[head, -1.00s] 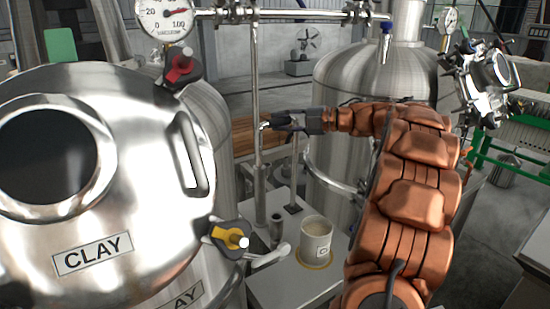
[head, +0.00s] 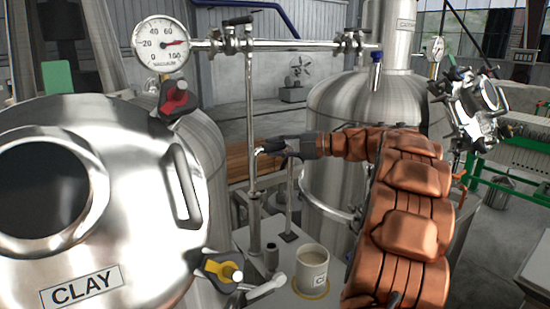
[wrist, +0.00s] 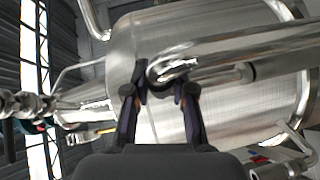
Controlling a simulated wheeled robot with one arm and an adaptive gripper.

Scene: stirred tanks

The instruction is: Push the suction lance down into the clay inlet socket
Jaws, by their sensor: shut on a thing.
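A thin upright metal tube, which I take for the suction lance (head: 251,105), hangs below the horizontal pipe in the head view. My gripper (head: 264,148) reaches it from the right and is shut on it around mid-height. In the wrist view my gripper (wrist: 160,88) has its two dark fingers beside a curved shiny metal piece (wrist: 172,70). The tube's lower end meets a thicker upright sleeve (head: 254,225); I cannot tell whether this is the clay inlet socket. The tank labelled CLAY (head: 130,240) fills the left.
A pressure gauge (head: 161,43) and the horizontal pipe (head: 290,42) are above. A beaker (head: 311,268), a small dark cup (head: 272,257) and a thin rod (head: 289,200) stand on the bench below. Yellow (head: 230,273) and red (head: 173,98) valve handles stick out near the tank. Another steel tank (head: 335,95) is behind.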

